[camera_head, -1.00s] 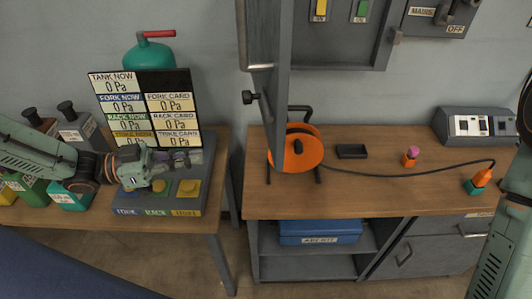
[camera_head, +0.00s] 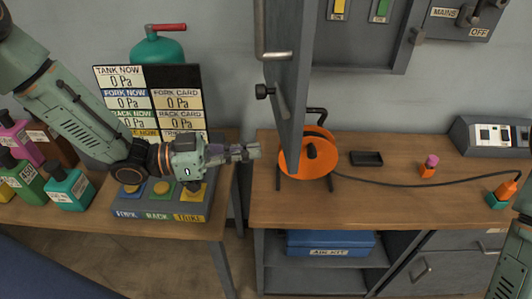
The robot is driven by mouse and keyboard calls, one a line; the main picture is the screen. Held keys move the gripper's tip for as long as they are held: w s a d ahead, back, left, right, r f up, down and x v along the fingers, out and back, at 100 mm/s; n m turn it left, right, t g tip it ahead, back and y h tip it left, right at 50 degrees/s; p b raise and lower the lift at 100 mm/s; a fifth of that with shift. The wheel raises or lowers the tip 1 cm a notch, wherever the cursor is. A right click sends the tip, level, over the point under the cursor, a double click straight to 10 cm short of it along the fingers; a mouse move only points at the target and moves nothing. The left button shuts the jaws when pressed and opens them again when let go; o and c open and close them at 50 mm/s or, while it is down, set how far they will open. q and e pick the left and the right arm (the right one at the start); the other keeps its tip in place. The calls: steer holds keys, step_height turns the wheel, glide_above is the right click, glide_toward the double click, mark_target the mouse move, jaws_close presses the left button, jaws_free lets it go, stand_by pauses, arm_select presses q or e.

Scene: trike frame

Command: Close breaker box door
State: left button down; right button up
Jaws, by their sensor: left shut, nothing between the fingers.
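The breaker box (camera_head: 362,40) is a grey wall cabinet at the top, cut off by the picture's upper edge. Its grey door (camera_head: 296,90) stands open, swung out toward me and seen nearly edge-on. My left gripper (camera_head: 256,151) is shut and empty, pointing right, below and slightly left of the knob and apart from the door in the picture. Part of my right arm (camera_head: 512,262) shows at the lower right edge; its gripper is out of view.
An orange cable reel (camera_head: 318,165) stands on the right bench beneath the door. A pressure board (camera_head: 178,90) and a button box (camera_head: 160,212) are on the left bench. A teal tank (camera_head: 158,48) stands behind. A gap separates the benches.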

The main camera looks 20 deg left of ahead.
mark_target(284, 149)
arm_select(q)
steer(key=d, duration=0.3)
steer(key=shift+w+d+r, duration=0.15)
steer(key=shift+w+d, duration=0.15)
steer(key=shift+d, duration=0.05)
steer(key=shift+w+d, duration=0.15)
steer(key=shift+w, duration=0.3)
steer(key=shift+s, duration=0.15)
arm_select(e)
steer(key=shift+s+d+f, duration=0.1)
steer(key=shift+s+f, duration=0.05)
steer(key=shift+f, duration=0.1)
